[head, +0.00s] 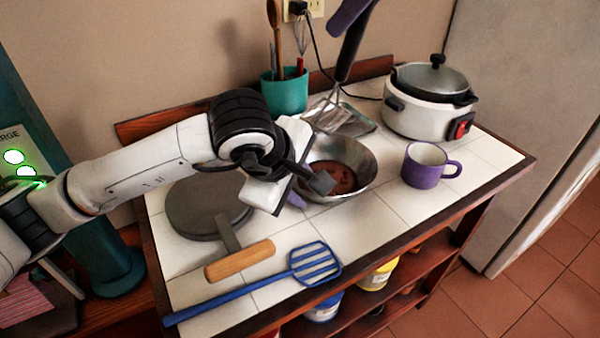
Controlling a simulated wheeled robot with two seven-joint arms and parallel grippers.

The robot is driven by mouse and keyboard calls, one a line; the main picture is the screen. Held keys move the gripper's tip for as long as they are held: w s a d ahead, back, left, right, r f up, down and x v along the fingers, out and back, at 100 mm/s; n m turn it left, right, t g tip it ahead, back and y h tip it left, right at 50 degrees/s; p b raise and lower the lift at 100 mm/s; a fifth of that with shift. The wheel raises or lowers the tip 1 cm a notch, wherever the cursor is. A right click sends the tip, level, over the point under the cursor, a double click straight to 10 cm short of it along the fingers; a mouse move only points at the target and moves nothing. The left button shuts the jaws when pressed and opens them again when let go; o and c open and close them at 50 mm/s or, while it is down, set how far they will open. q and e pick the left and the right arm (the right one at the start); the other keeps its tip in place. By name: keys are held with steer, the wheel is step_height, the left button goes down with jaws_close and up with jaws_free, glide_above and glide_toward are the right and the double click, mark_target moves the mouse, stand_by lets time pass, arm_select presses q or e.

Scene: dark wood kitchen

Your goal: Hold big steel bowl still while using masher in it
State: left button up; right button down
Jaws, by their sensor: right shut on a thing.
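The steel bowl (362,160) stands on the white tiled counter with something brown inside. My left gripper (308,191) is at the bowl's left rim. Its fingers are apart, with one dark fingertip over the inside and a purple one near the outside wall. Whether they touch the bowl is unclear. The masher (351,48) has a dark handle and wire head and hangs tilted, its head above and behind the bowl's back left. My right gripper (346,14) shows only as a purple part at the top edge, shut on the masher's handle; the rest is out of view.
A grey pan (205,208) with a wooden handle lies left of the bowl. A blue slotted turner (290,272) lies in front. A purple mug (424,166) and white cooker (428,100) stand right. A teal utensil holder (285,92) and metal tray (355,122) are behind.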

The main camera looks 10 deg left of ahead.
mark_target(338, 111)
arm_select(q)
jaws_close()
arm_select(e)
steer(key=shift+s+a+f+t+h, duration=0.15)
steer(key=shift+s+f+t, duration=0.15)
steer(key=shift+f, duration=0.4)
steer(key=shift+s+f+t+h, duration=0.2)
steer(key=shift+s+f, duration=0.1)
steer(key=shift+f, duration=0.35)
arm_select(q)
steer(key=shift+s+f, duration=0.1)
arm_select(e)
steer(key=shift+f, duration=5.55)
